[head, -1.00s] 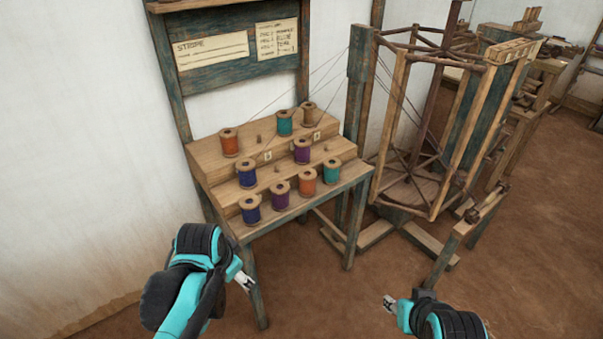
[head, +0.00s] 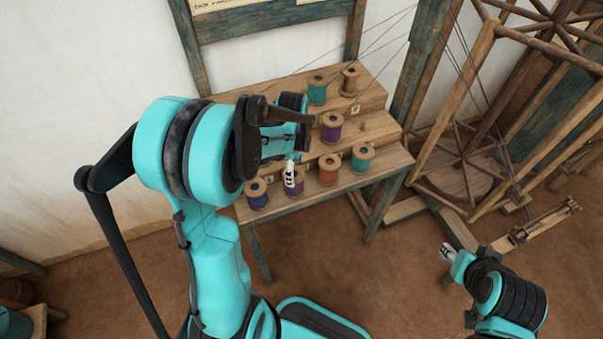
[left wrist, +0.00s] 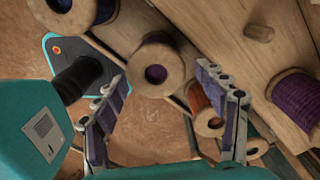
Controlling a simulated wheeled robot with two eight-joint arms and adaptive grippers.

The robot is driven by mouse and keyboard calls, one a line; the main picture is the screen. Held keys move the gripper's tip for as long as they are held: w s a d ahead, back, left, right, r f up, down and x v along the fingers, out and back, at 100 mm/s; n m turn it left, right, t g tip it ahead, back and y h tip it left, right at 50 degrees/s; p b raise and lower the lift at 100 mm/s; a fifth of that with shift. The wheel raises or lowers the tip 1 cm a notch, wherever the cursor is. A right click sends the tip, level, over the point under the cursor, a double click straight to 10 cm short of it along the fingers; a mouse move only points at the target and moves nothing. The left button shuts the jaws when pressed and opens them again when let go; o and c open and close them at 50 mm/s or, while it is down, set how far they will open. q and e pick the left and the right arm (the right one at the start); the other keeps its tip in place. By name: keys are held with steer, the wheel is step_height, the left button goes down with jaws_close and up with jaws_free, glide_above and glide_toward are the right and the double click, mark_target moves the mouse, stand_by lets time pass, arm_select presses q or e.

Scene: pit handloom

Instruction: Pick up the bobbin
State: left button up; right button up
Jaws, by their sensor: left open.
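Several thread bobbins stand on a stepped wooden rack (head: 375,124). On the front step are a blue bobbin (head: 257,195), a purple bobbin (head: 298,188), an orange bobbin (head: 329,170) and a teal bobbin (head: 362,158). My left gripper (head: 289,174) is open over the front purple bobbin and partly hides it. In the left wrist view, that bobbin's round wooden end (left wrist: 178,70) lies between and ahead of the open fingers (left wrist: 168,105). The orange bobbin (left wrist: 202,105) is beside the right finger. My right gripper (head: 447,252) is off to the right, away from the rack; its jaw state is unclear.
Higher up stand another purple bobbin (head: 331,127), a teal bobbin (head: 317,91) and a brown bobbin (head: 349,82). Threads run from the rack towards a wooden reel frame (head: 455,110) at right. My left arm hides the rack's left part. Open floor lies in front.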

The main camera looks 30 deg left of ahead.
mark_target(298, 190)
arm_select(q)
steer(key=f+b, duration=0.1)
steer(key=f, duration=0.3)
steer(key=f+b, duration=0.2)
steer(key=f, duration=0.1)
steer(key=shift+s+a+f+b, duration=0.1)
steer(key=shift+s+f+b, duration=0.1)
steer(key=shift+f+b, duration=0.15)
steer(key=c, duration=1)
steer(key=shift+r, duration=0.15)
